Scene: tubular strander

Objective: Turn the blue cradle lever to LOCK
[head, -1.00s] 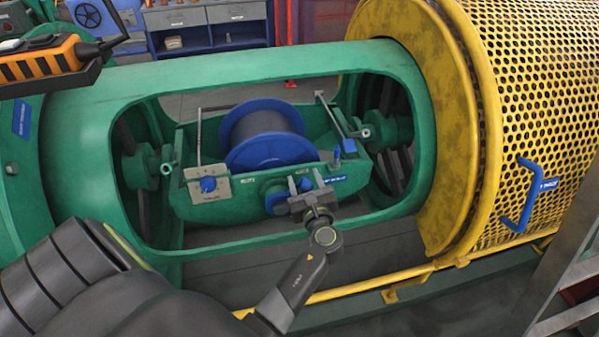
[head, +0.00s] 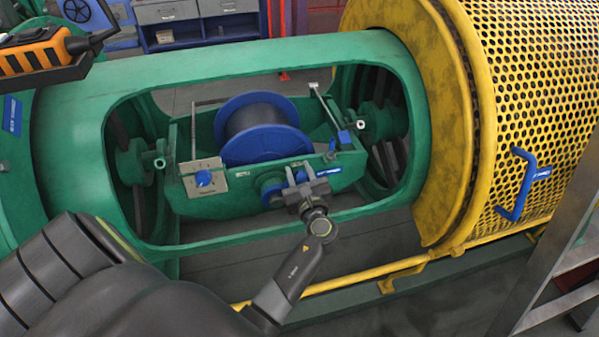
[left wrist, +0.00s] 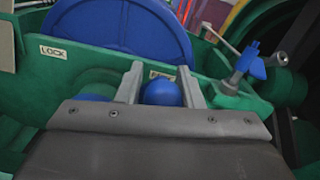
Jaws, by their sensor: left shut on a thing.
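The green cradle (head: 215,203) sits in the window of the green tube and carries a spool with blue flanges (head: 262,147). My left gripper (head: 298,174) is at the cradle's front wall, just right of a round blue hub (head: 270,187). In the left wrist view its two fingers (left wrist: 160,88) stand on either side of the lever's round blue knob (left wrist: 162,93), shut on it. A LOCK label (left wrist: 53,52) is on the wall, left of the knob. Another label behind the knob is mostly hidden. The lever's shaft is hidden by my gripper. My right gripper is out of view.
A plate with a blue knob (head: 203,178) is on the cradle's left front. A small blue part (left wrist: 250,60) stands right of my fingers. The tube's window rim (head: 225,239) runs below my gripper. A yellow perforated guard (head: 535,90) is at the right.

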